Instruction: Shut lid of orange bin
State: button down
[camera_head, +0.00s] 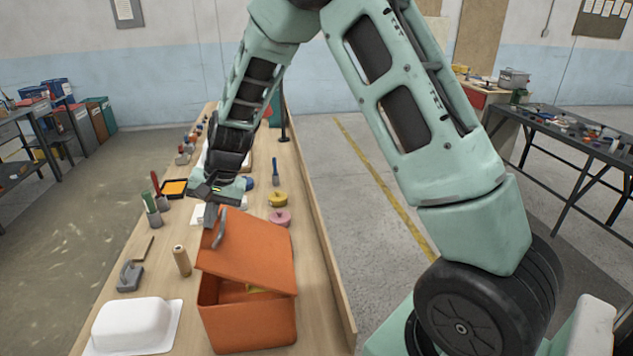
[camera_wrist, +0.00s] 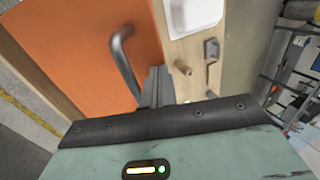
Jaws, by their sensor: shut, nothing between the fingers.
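The orange bin (camera_head: 250,322) stands on the wooden bench near the front. Its orange lid (camera_head: 258,252) is raised and tilted, with a dark gap under its front edge and something yellow inside. A grey metal handle (camera_head: 219,228) is on the lid's left side; in the wrist view the handle (camera_wrist: 124,62) stands out from the lid face (camera_wrist: 70,50). My gripper (camera_head: 211,214) is at the lid's upper left, beside the handle. In the wrist view my gripper (camera_wrist: 157,85) is shut and empty, its fingers close to the handle; whether they touch cannot be told.
A white tub shell (camera_head: 132,325) lies left of the bin. Yellow (camera_head: 278,199) and pink (camera_head: 280,218) round items sit behind the bin. A raised edge (camera_head: 318,240) runs along the bench's right.

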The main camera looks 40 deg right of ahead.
jog(key=shift+w+a+r+b+x, duration=0.15)
jog(key=shift+b+x, duration=0.6)
jog(key=shift+x, duration=0.85)
jog(key=shift+w+a+r+b+x, duration=0.1)
jog(key=shift+a+b+x, duration=0.2)
jog(key=shift+b+x, duration=0.9)
jog(key=shift+w+a+r+b+x, duration=0.1)
jog(key=shift+a+b+x, duration=0.15)
jog(key=shift+x, duration=1.75)
jog(key=shift+f, duration=0.15)
